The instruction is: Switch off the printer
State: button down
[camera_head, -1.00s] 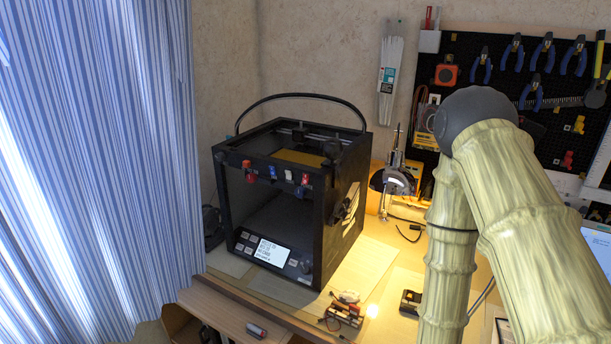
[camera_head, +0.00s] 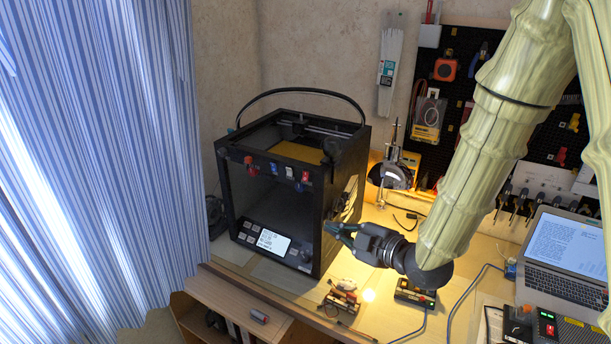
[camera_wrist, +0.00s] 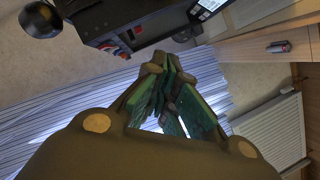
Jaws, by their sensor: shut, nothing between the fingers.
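The printer (camera_head: 232,188) is a black box-shaped 3D printer on the desk, left of centre in the head view. Its front panel has a lit white screen (camera_head: 268,241) with small buttons to its left and a dark knob to its right. In the wrist view part of the printer (camera_wrist: 125,22) shows at the top, with the screen (camera_wrist: 211,5) at the edge. My gripper (camera_head: 332,228) is shut and empty, just right of the printer's front right corner, with its tips pointing left. In the wrist view its green fingers (camera_wrist: 172,95) are together.
Small electronic parts (camera_head: 341,297) lie on the desk below my gripper. A laptop (camera_head: 567,262) stands at the right. A drawer unit (camera_head: 225,297) with a small red-grey item (camera_head: 259,317) is in front. A striped curtain (camera_head: 95,170) hangs at the left.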

aim_at(306, 176)
notch_tip(306, 176, up, 9)
jog(key=a+n+y+p, duration=0.1)
jog(key=a+n+y, duration=0.1)
jog(key=n, duration=0.1)
jog(key=shift+r+n, duration=0.2)
jog(key=shift+n, duration=0.1)
jog(key=shift+w+a, duration=0.1)
jog(key=w+a+f+p, duration=0.2)
jog(key=w+a+p, duration=0.3)
jog(key=w, duration=0.4)
jog(key=shift+w+a+f+p, duration=0.2)
jog(key=shift+w+f+p, duration=0.2)
jog(key=shift+p, duration=0.45)
jog(key=shift+d, duration=0.1)
